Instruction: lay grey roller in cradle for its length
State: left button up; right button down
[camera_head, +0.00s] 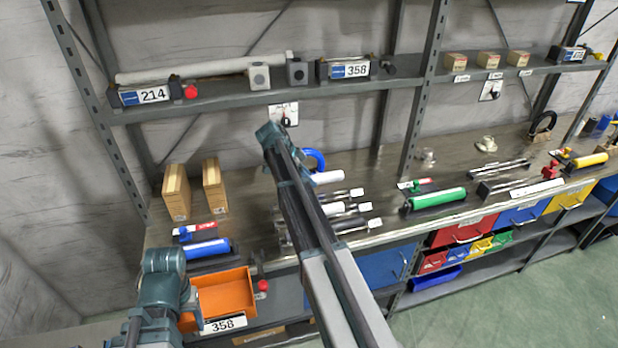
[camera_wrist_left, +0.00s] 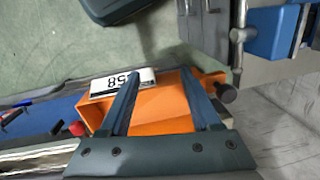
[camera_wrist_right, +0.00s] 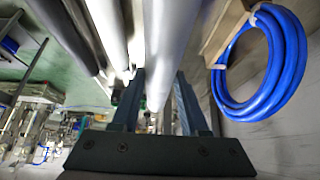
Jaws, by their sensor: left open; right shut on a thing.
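In the right wrist view a light grey roller (camera_wrist_right: 165,45) runs between the fingers of my right gripper (camera_wrist_right: 158,78), which is shut on it. In the head view my right arm reaches over the middle of the workbench and hides its fingertips. Several pale rollers with metal ends (camera_head: 337,208) lie beside the arm; I cannot tell which is the held one. Black cradles hold a blue roller (camera_head: 205,249), a green roller (camera_head: 437,198) and a yellow roller (camera_head: 590,160). My left gripper (camera_wrist_left: 168,85) is open and empty above an orange bin (camera_wrist_left: 160,112) labelled 358.
Wooden blocks (camera_head: 177,192) stand at the bench's left. An upper shelf (camera_head: 230,98) carries a long pale tube (camera_head: 200,70) and labelled boxes. A shelf post (camera_head: 422,90) stands right of the arm.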

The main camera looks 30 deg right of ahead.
jog(key=shift+f+b, duration=3.3)
jog(key=shift+f, duration=0.35)
jog(key=shift+c, duration=1.7)
grip_release()
jog(key=p+v, duration=1.1)
jog(key=v, duration=0.2)
jog(key=shift+d, duration=0.15)
jog(key=shift+a+r+p, duration=0.35)
jog(key=shift+r, duration=0.05)
jog(key=s+a+f+n+y+b, duration=0.1)
jog(key=s+a+f+n+y, duration=0.1)
jog(key=s+a+n, duration=1)
jog(key=s+a+f+n+t+y+b, duration=0.1)
jog(key=s+a+f+n+y, duration=0.2)
jog(key=s+a+n, duration=0.9)
jog(key=s+a, duration=0.5)
jog(key=s, duration=0.1)
jog(key=shift+f+n, duration=0.25)
jog(key=shift+n, duration=0.05)
